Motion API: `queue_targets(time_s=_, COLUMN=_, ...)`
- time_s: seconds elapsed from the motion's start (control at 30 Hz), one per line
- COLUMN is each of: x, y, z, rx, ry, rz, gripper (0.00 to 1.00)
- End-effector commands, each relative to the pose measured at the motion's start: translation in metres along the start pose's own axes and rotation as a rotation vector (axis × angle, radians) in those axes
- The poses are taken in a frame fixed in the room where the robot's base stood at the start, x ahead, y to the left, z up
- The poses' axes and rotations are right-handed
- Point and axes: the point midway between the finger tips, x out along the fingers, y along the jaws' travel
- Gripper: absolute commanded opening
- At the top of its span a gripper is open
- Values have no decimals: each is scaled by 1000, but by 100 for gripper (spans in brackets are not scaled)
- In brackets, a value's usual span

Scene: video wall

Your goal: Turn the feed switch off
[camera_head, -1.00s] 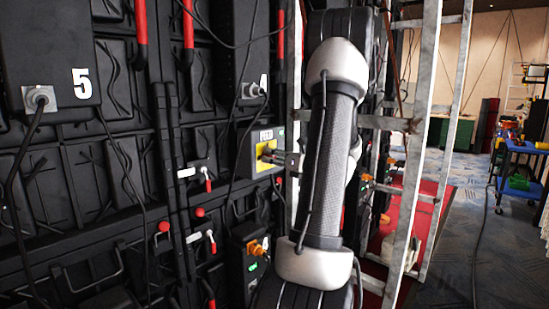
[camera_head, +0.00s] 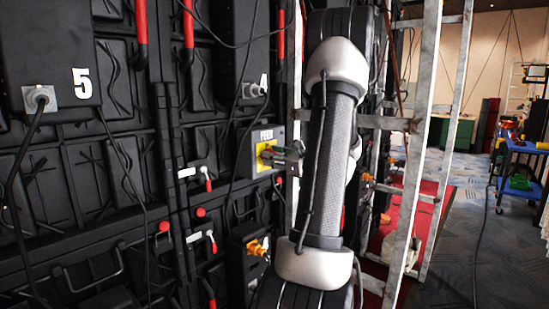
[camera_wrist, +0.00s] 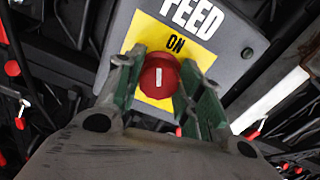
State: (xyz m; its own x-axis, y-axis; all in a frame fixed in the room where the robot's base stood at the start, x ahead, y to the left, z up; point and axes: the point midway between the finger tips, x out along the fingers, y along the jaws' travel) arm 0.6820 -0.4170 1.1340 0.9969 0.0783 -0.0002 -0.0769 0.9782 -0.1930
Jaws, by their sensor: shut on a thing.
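The feed switch (camera_head: 247,150) is a grey box with a yellow plate and a FEED label on the black wall, left of my arm. In the wrist view, the FEED box (camera_wrist: 245,42) looks tilted, with ON above the red knob (camera_wrist: 160,76). The knob's white mark is upright in the picture, turned somewhat counterclockwise from the direction of ON. My gripper (camera_wrist: 157,88) is shut on the knob, one green-padded finger on each side. The plate below the knob is mostly hidden by my gripper. In the head view my gripper (camera_head: 278,153) is at the switch's front.
Black panels with cables and red handles fill the left, including a box marked 5 (camera_head: 60,55). A box with an orange connector (camera_head: 257,247) is below the switch. A metal frame (camera_head: 425,130) stands right of my arm. Blue floor is open farther right, near a blue cart (camera_head: 520,165).

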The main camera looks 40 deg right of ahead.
Motion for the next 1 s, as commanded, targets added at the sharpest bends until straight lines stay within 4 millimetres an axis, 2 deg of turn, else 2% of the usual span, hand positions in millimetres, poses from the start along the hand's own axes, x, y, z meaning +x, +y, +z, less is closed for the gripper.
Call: queue_targets(time_s=1.0, x=0, y=4, z=-2, rx=-923, ry=0, rz=0, gripper=13)
